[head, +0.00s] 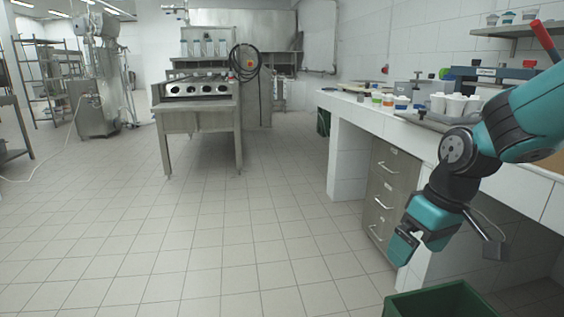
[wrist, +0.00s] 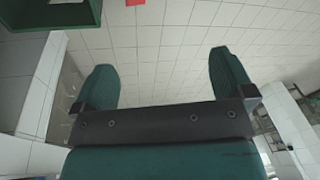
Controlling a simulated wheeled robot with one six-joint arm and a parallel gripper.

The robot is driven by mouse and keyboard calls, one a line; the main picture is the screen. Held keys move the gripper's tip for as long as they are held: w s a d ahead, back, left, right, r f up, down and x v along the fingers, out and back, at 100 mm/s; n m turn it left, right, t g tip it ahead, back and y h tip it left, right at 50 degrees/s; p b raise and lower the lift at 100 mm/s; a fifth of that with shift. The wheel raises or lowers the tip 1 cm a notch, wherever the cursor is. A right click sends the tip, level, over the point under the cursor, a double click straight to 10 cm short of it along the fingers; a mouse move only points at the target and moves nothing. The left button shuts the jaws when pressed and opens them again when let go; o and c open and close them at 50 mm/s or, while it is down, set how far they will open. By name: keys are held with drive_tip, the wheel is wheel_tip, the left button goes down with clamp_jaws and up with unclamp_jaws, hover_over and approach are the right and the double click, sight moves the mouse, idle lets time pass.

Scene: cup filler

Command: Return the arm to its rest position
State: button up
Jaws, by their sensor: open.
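My gripper (head: 404,243) hangs at the end of my teal arm on the right of the head view, in front of the white counter and beside its grey drawers. In the wrist view my gripper (wrist: 164,80) shows two green fingers spread wide apart. It is open, with only floor tiles seen between the fingers. No object is held.
A green crate (head: 442,300) stands on the floor below my gripper; its corner shows in the wrist view (wrist: 52,14). The white counter (head: 350,108) carries cups (head: 455,104) and small containers. A metal cup machine (head: 200,95) stands further back. The tiled floor (head: 200,240) at left is clear.

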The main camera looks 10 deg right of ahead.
drive_tip(key=s+a+r+n+g+y, duration=0.1)
drive_tip(key=s+a+r+n, duration=0.1)
drive_tip(key=s+a, duration=0.55)
drive_tip(key=s+a+r+n+y, duration=0.15)
drive_tip(key=s+a, duration=0.35)
drive_tip(key=s, duration=0.5)
wheel_tip(320, 180, up, 26)
drive_tip(key=p, duration=2.5)
drive_tip(key=shift+w+f+m+h, duration=0.25)
drive_tip(key=shift+w+m+h, duration=0.1)
drive_tip(key=shift+w, duration=0.1)
